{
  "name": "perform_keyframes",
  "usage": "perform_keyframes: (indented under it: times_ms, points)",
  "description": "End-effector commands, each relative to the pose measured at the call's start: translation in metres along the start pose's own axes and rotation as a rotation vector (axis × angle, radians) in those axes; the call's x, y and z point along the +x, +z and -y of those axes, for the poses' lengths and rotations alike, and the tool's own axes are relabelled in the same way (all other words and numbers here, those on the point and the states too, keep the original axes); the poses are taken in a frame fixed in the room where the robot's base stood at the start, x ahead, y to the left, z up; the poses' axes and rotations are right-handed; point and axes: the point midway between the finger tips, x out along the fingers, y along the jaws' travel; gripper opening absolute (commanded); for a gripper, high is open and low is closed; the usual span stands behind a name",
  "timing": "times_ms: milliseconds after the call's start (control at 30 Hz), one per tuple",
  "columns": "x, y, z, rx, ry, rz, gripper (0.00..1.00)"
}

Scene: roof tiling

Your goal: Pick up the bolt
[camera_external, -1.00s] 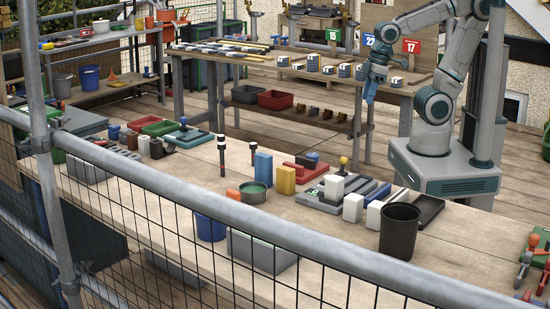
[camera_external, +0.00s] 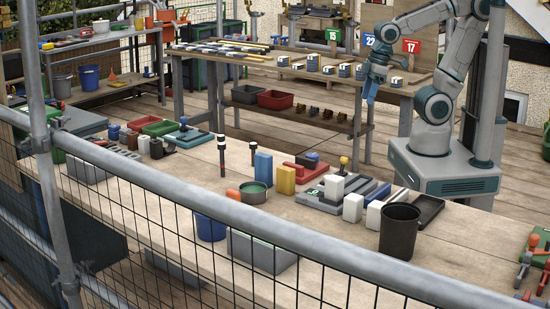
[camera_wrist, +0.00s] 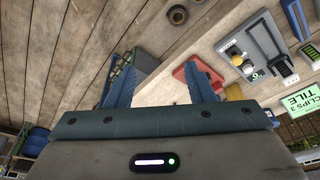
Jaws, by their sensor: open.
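My gripper (camera_external: 371,92) hangs beside the column at the right of the external view, with its blue fingers pointing down. In the wrist view my gripper (camera_wrist: 163,82) shows two blue fingers spread apart with nothing between them. I cannot pick out a bolt for certain in either view; small parts on the benches are too small to tell apart.
The near wooden bench (camera_external: 300,212) holds a black bucket (camera_external: 400,231), a blue block (camera_external: 263,168), a yellow block (camera_external: 286,180) and a green-lined round tin (camera_external: 254,193). The back bench carries several small grey and white items. A metal rail (camera_external: 250,220) crosses the foreground.

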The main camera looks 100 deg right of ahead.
Motion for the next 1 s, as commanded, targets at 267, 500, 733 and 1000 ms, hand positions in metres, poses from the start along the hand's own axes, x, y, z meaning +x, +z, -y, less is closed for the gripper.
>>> perform_keyframes:
  times_ms: [267, 500, 733, 1000]
  points:
    - [-0.003, -0.014, 0.001, -0.048, -0.001, 0.008, 0.49]
    - [-0.009, -0.090, 0.004, -0.345, -0.015, 0.056, 0.49]
    - [0.003, -0.173, 0.008, -0.685, -0.046, 0.104, 0.49]
    - [0.042, -0.260, 0.015, -1.085, -0.100, 0.152, 0.49]
